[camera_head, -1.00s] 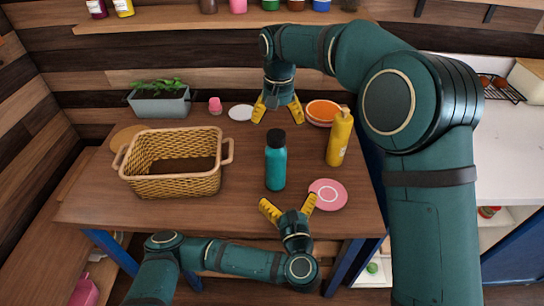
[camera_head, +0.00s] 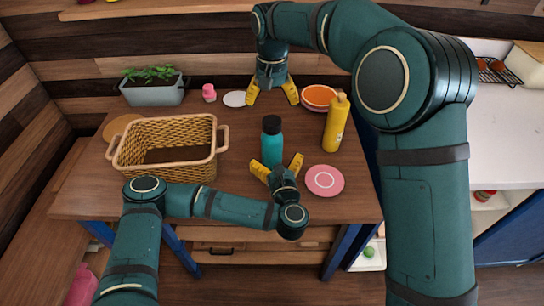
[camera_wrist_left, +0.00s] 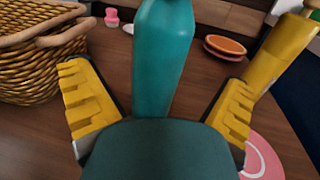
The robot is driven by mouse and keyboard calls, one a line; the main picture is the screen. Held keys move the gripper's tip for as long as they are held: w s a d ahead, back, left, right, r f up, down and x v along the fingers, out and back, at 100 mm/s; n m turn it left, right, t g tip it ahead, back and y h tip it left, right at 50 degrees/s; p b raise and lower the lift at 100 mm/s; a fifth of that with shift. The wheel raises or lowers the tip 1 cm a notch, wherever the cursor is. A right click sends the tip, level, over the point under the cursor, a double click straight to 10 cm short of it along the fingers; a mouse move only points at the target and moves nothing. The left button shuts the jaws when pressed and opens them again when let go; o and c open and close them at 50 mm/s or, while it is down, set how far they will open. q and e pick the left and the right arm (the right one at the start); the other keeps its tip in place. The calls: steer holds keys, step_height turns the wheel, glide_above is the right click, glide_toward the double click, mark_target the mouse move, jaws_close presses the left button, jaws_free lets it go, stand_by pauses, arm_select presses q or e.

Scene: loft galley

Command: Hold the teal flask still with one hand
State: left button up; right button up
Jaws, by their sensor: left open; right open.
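The teal flask (camera_head: 272,146) with a black cap stands upright on the wooden table, right of the wicker basket. My left gripper (camera_head: 277,168) is open just in front of the flask, with its yellow fingers pointing toward it. In the left wrist view the flask (camera_wrist_left: 162,60) rises between the two open fingers of my left gripper (camera_wrist_left: 158,105). I cannot tell that either finger touches it. My right gripper (camera_head: 272,93) is open and empty behind the flask, near the back of the table, fingers pointing down.
The wicker basket (camera_head: 168,167) stands left of the flask. A yellow bottle (camera_head: 336,124) and a pink plate (camera_head: 324,181) are to its right. Orange bowls (camera_head: 318,97), a white plate (camera_head: 234,99), a pink item (camera_head: 209,93) and a planter (camera_head: 153,95) line the back.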

mark_target(272, 121)
arm_select(q)
steer(key=shift+w+a, duration=0.2)
steer(key=shift+w, duration=0.8)
steer(key=shift+w+a, duration=0.2)
steer(key=shift+w, duration=0.85)
steer(key=shift+w+a, duration=0.2)
steer(key=shift+w, duration=0.8)
jaws_close()
arm_select(e)
steer(key=m, duration=0.8)
steer(key=shift+m, duration=0.4)
steer(key=shift+f, duration=4.05)
steer(key=c, duration=1.3)
